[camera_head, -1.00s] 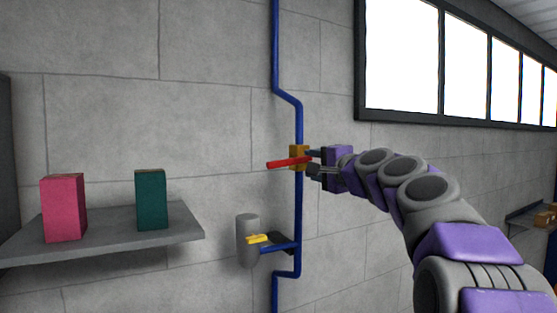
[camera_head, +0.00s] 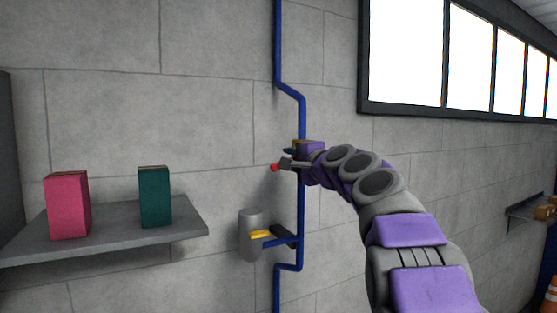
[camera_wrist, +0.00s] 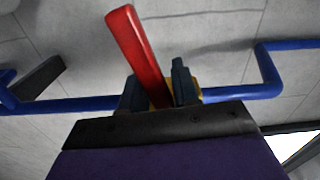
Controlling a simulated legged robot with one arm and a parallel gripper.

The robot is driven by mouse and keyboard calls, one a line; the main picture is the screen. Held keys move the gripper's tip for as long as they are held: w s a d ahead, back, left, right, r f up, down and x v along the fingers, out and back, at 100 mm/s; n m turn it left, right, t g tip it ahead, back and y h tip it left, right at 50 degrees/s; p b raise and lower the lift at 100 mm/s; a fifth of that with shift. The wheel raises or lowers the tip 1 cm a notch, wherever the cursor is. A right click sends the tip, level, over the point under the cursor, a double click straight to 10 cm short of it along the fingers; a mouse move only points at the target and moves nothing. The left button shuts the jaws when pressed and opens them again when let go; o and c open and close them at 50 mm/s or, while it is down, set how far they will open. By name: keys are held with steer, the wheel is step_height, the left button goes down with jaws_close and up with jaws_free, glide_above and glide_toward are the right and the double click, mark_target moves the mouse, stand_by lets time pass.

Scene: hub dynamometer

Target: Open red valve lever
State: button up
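The red valve lever (camera_wrist: 140,55) sits on a yellow-brown valve body (camera_head: 302,144) on the blue wall pipe. In the head view only the lever's red tip (camera_head: 275,167) shows, left of my fingers; the rest is hidden behind them. My gripper (camera_head: 291,158) is at the valve. In the wrist view my gripper (camera_wrist: 160,88) has its two dark fingers apart, one on each side of the lever near its base. The lever slants up and left between them. I cannot tell whether either finger touches it.
The blue pipe (camera_head: 301,210) runs up the grey wall. A shelf (camera_head: 110,236) at left holds a pink box (camera_head: 68,206) and a green box (camera_head: 155,198). Windows (camera_head: 405,55) are upper right.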

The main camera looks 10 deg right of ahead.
steer(key=shift+d, duration=0.6)
steer(key=shift+c, duration=0.8)
steer(key=shift+a, duration=0.3)
steer(key=shift+c, duration=0.8)
steer(key=a, duration=0.3)
steer(key=shift+s+a, duration=0.25)
steer(key=shift+a, duration=0.1)
jaws_close()
steer(key=shift+d, duration=0.1)
